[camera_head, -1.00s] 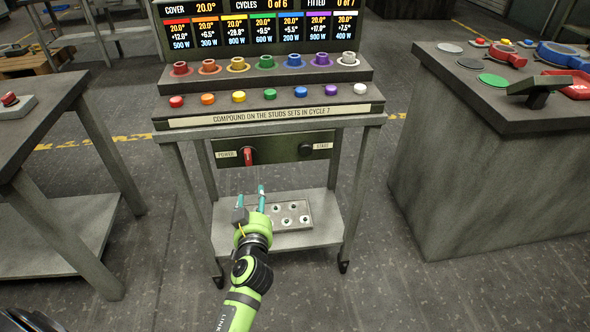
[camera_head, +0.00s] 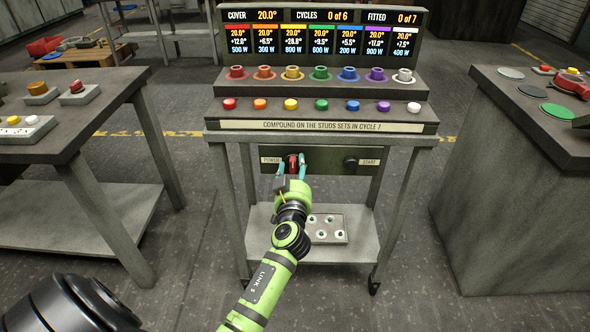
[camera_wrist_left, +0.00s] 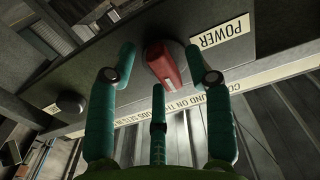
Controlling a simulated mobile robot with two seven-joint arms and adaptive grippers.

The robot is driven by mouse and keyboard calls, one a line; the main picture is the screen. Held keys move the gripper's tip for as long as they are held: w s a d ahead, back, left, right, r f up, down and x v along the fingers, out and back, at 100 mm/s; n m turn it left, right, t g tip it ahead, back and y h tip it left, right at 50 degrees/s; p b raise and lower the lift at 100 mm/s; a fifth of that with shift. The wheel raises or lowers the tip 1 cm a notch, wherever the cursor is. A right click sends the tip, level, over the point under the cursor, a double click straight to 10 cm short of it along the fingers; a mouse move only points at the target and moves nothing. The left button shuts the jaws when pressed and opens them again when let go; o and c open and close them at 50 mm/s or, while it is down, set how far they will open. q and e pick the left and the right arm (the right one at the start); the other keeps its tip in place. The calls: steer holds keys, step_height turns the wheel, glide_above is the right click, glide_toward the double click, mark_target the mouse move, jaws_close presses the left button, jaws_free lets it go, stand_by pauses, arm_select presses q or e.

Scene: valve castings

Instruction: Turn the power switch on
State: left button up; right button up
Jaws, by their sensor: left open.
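The power switch is a red lever (camera_head: 293,163) on the dark panel under the cart's top, beside the POWER label (camera_head: 271,160). In the left wrist view the red lever (camera_wrist_left: 163,64) sits on a dark round base, with the POWER label (camera_wrist_left: 220,35) at its upper right. My left gripper (camera_head: 292,167) is open with its teal fingers around the lever in the head view. In the wrist view its fingertips (camera_wrist_left: 160,75) spread on either side of the lever, and a third finger is below it. I cannot tell whether any finger touches it. My right gripper is not in view.
A START knob (camera_head: 351,162) is to the right on the same panel. Above are coloured buttons, coloured cups and a display (camera_head: 322,34). A tray (camera_head: 327,228) lies on the lower shelf. Benches stand left (camera_head: 75,115) and right (camera_head: 530,110).

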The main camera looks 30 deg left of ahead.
arm_select(q)
jaws_close()
